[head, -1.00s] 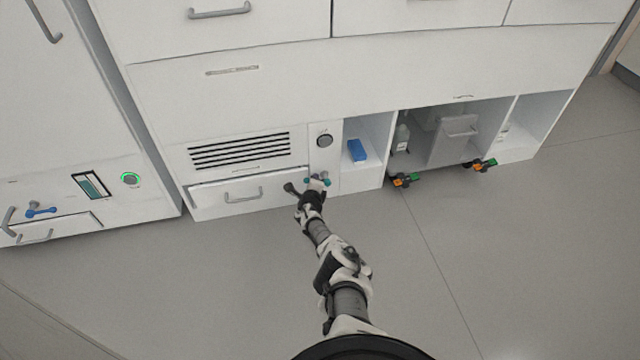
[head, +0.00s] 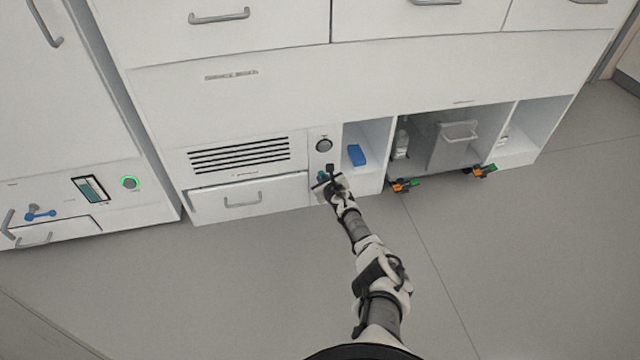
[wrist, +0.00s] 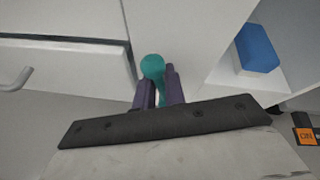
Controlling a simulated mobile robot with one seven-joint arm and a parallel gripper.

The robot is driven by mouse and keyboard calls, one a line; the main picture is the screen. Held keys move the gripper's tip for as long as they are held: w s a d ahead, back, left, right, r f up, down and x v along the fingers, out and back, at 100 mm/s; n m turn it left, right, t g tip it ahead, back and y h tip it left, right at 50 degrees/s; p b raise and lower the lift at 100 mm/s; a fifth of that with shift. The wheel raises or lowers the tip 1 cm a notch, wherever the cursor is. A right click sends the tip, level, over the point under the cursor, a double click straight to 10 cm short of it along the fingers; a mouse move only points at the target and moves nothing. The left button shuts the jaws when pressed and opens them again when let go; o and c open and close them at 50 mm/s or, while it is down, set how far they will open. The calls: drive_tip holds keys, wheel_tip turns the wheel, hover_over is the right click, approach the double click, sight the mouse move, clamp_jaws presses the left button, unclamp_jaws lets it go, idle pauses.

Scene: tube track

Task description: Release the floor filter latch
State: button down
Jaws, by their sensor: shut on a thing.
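The floor filter latch shows as a teal round-ended handle (wrist: 153,66) in the wrist view, on the white panel right of the filter drawer. My gripper (wrist: 158,86) has its two purple fingers around the handle, shut on it. The teal end sticks out beyond the fingers; the lower part of the handle is hidden between them. In the head view, a bit of teal (head: 322,176) shows beside my gripper (head: 328,180), low on the narrow panel.
A round dark knob (head: 324,145) sits above the latch. A blue box (head: 357,154) lies in the open cubby to the right. The floor in front is clear.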

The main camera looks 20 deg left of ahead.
drive_tip(key=shift+w+d+m+g+y+b, duration=0.4)
drive_tip(key=shift+d+m+y+b, duration=0.15)
drive_tip(key=shift+m+b, duration=0.45)
drive_tip(key=shift+r+y, duration=0.1)
drive_tip(key=shift+y, duration=0.15)
drive_tip(key=c, duration=1.5)
unclamp_jaws()
drive_tip(key=shift+s+d+r+p, duration=0.35)
drive_tip(key=shift+d+p, duration=0.1)
drive_tip(key=shift+p, duration=0.25)
drive_tip(key=shift+p+v, duration=4.95)
drive_tip(key=shift+v, duration=1.3)
drive_tip(key=shift+s+f, duration=0.1)
